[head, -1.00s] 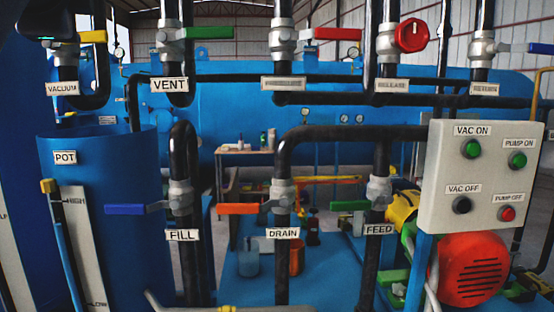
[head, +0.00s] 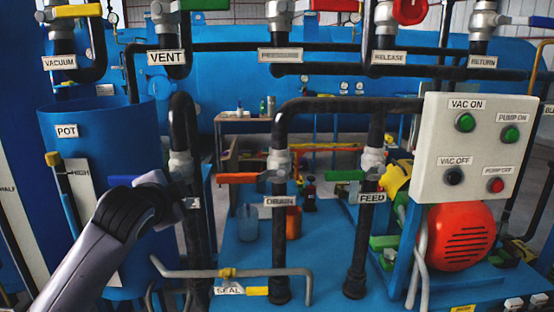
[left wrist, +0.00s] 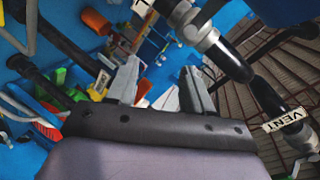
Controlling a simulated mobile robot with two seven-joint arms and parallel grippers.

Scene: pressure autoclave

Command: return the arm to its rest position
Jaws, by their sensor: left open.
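My left arm (head: 110,225) comes in from the lower left in the head view and ends in front of the FILL pipe (head: 183,130). It covers most of the blue FILL handle (head: 118,180) and part of the FILL label. The fingers are hidden or too dark to make out in the head view. In the left wrist view my left gripper (left wrist: 160,88) is open, with its two grey fingers apart. Pipes and valve fittings show beyond them, and I see nothing held. I cannot tell whether the arm touches the FILL handle. My right gripper is not in view.
The DRAIN pipe (head: 280,235) and FEED pipe (head: 358,250) stand to the right. The SEAL pipe (head: 255,272) runs low in front. The control box (head: 478,150) is at the right, above a red motor (head: 460,235).

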